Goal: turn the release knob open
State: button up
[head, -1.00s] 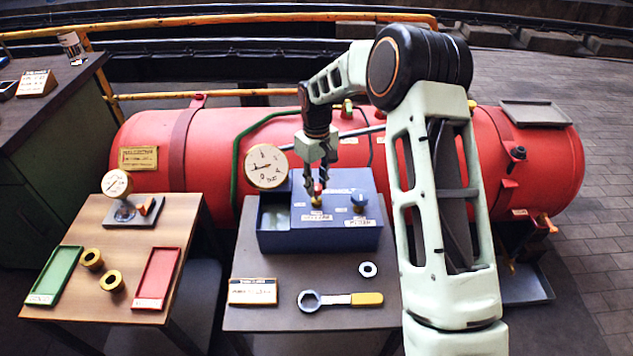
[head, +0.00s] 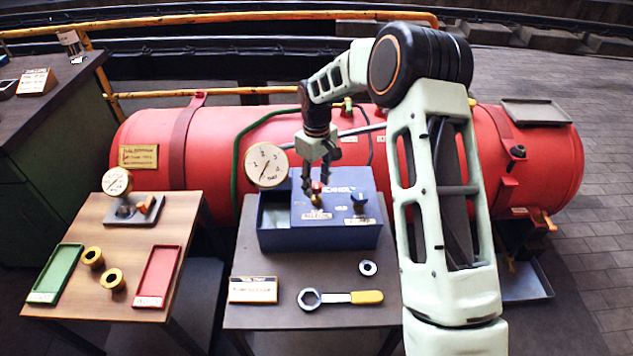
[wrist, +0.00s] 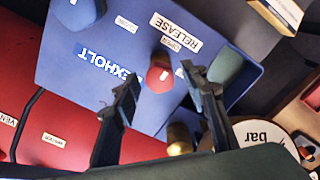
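The release knob (wrist: 160,75) is red and sits on top of the blue box (head: 335,238), beside the RELEASE label (wrist: 174,28). It also shows in the head view (head: 317,188), partly hidden by my fingers. My gripper (wrist: 161,76) points down over the box with its two dark fingers apart. In the wrist view the fingertips are on either side of the knob, with gaps showing between them and it. In the head view my gripper (head: 319,186) is right at the knob. I cannot tell the knob's exact turn angle.
A blue knob (head: 359,201) stands right of the red one on the box. A round gauge (head: 266,165) stands at the box's left, before the red tank (head: 475,150). A yellow-handled spanner (head: 340,298), a ring (head: 368,268) and a sign (head: 253,290) lie in front.

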aim_at(316, 185)
notch_tip(316, 185, up, 12)
dwell(0.7)
